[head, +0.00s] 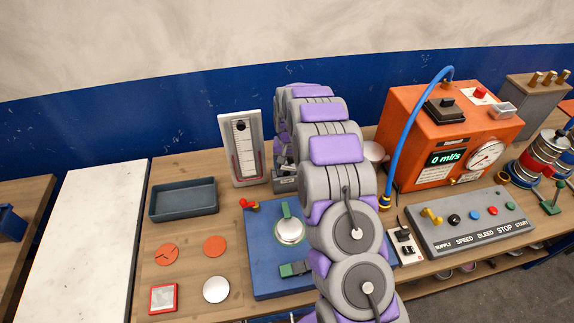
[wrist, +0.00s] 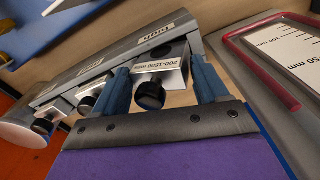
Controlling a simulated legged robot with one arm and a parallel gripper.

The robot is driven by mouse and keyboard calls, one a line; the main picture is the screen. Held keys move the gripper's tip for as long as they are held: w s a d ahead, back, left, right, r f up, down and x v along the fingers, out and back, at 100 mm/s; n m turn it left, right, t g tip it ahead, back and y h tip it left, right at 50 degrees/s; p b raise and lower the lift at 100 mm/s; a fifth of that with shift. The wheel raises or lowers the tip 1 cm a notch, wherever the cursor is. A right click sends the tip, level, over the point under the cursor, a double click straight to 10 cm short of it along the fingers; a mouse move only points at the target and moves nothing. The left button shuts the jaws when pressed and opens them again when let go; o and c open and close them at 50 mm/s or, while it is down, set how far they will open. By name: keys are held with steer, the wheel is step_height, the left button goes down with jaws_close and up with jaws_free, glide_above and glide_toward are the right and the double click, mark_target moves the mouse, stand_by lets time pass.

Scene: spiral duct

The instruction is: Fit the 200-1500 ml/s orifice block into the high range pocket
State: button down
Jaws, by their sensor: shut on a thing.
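In the wrist view my gripper (wrist: 158,75) is shut on the orifice block (wrist: 172,78), a light grey piece labelled 200-1500 ml/s. Its black knob (wrist: 150,95) sticks out between my blue fingers. The block is right at a grey holder (wrist: 125,50) whose top carries a HIGH label (wrist: 163,30), on the same side as the block. I cannot tell whether the block is inside the pocket or just before it. In the head view the holder (head: 285,182) is mostly hidden behind my arm, and my gripper and the block are hidden.
Two more black-knobbed pieces (wrist: 75,105) sit along the holder to the left. A manometer board (head: 241,148) stands close beside it. A blue tray (head: 183,200), a blue plate (head: 265,250) with a silver disc, an orange machine (head: 415,125) and a control panel (head: 470,222) share the bench.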

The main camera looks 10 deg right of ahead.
steer(key=shift+c, duration=2.4)
jaws_free()
steer(key=shift+s+f, duration=0.4)
steer(key=shift+f, duration=0.3)
steer(key=o, duration=0.3)
steer(key=shift+w+a+f, duration=0.25)
steer(key=shift+w+a, duration=0.25)
steer(key=shift+w, duration=0.05)
steer(key=shift+o, duration=0.3)
steer(key=shift+a+r, duration=0.15)
steer(key=shift+a, duration=0.05)
steer(key=shift+s+a+r, duration=0.1)
steer(key=shift+s+r, duration=0.05)
steer(key=shift+r, duration=0.05)
steer(key=shift+d+r, duration=0.3)
steer(key=shift+d, duration=0.2)
step_height(320, 180, up, 11)
steer(key=s+r, duration=0.7)
steer(key=s, duration=0.1)
steer(key=s+r+n+g, duration=0.1)
steer(key=s+r, duration=0.1)
steer(key=s, duration=1.8)
steer(key=s+r+n+g, duration=0.1)
steer(key=s+r+n, duration=0.1)
steer(key=s, duration=1.7)
steer(key=shift+s+a+r, duration=0.2)
steer(key=shift+s+r, duration=0.2)
steer(key=shift+r, duration=0.45)
